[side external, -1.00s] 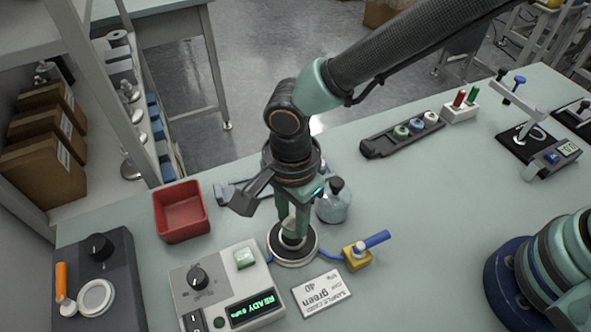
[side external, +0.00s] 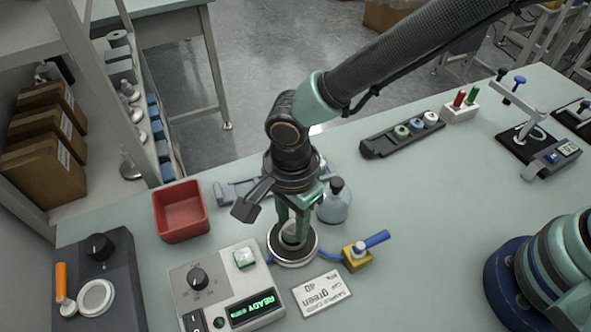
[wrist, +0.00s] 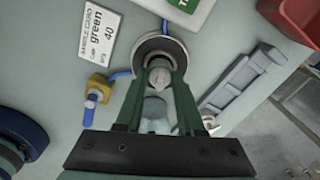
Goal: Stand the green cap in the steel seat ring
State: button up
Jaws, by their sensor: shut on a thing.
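My gripper (side external: 292,236) points down over the steel seat ring (side external: 314,251) and is shut on a small pale cap (wrist: 158,77). In the wrist view the cap sits between the fingertips, with the ring (wrist: 139,49) around and behind it. The held cap looks grey-white and its colour is hard to tell. Its lower end is at the ring's opening; whether it touches the seat is hidden. A green-topped cap (side external: 401,131) stands in the dark rack at the back.
A flask (side external: 334,206) stands close behind the ring. A yellow block with a blue handle (side external: 357,257) is at its right, the sample card (side external: 321,293) in front. The control box (side external: 216,290) and red bin (side external: 181,213) are left. The dark rack (side external: 375,150) is at the back.

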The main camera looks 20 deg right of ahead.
dwell(0.3)
jog(key=shift+f, duration=0.4)
jog(key=shift+f, duration=0.1)
dwell(0.5)
jog(key=o, duration=0.9)
jog(key=shift+r, duration=3.55)
